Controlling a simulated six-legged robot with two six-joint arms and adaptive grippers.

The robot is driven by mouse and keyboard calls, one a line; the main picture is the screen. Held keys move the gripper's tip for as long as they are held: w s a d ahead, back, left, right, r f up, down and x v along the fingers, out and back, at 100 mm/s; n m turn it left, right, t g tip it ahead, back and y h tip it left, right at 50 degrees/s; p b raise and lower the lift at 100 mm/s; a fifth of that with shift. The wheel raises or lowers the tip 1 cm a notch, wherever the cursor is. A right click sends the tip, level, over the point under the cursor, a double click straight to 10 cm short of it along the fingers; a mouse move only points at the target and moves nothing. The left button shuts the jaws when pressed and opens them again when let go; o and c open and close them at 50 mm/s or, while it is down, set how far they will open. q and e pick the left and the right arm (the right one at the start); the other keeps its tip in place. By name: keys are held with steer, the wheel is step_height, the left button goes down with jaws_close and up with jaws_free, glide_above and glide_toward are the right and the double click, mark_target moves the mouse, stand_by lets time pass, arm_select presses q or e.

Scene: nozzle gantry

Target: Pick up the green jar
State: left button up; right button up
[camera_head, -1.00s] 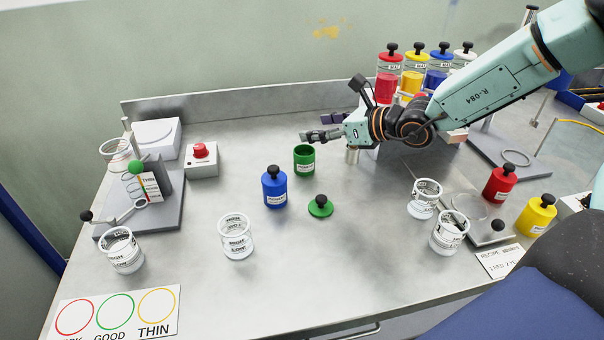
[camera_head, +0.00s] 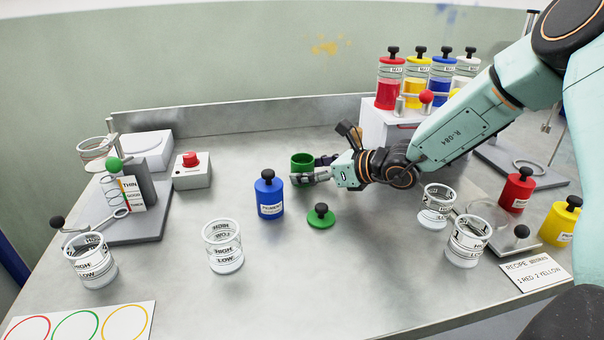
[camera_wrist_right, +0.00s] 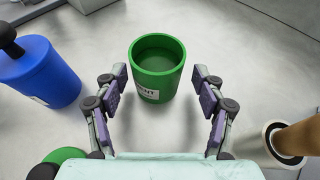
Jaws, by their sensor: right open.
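The green jar (camera_head: 301,163) stands upright and lidless on the metal bench. My right gripper (camera_head: 313,168) is beside it at bench height, partly covering its lower part in the head view. In the right wrist view the green jar (camera_wrist_right: 157,75) is centred just ahead of the open fingers of my right gripper (camera_wrist_right: 163,88), with a gap on each side. A green material shows inside the jar. The green lid (camera_head: 320,217) with a black knob lies on the bench in front. My left gripper is in neither view.
A blue jar (camera_head: 269,196) stands left of the green jar. Glass beakers (camera_head: 223,245) stand nearer the front. Red (camera_head: 517,189) and yellow (camera_head: 559,222) jars are at the right. A rack of coloured containers stands behind my right arm. The front middle of the bench is clear.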

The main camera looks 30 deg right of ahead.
steer(key=shift+a+r+b+x, duration=0.15)
steer(key=shift+b+x, duration=0.1)
steer(key=shift+x, duration=0.7)
steer(key=shift+a+r+b+x, duration=0.1)
steer(key=shift+r+b+x, duration=0.1)
steer(key=shift+x, duration=0.7)
steer(key=shift+a+r+b+x, duration=0.15)
steer(key=shift+b+x, duration=0.1)
steer(key=shift+x, duration=0.7)
steer(key=shift+w+d, duration=0.1)
steer(key=shift+d, duration=0.1)
steer(key=shift+c, duration=0.4)
steer(key=shift+a, duration=0.1)
steer(key=c, duration=1.4)
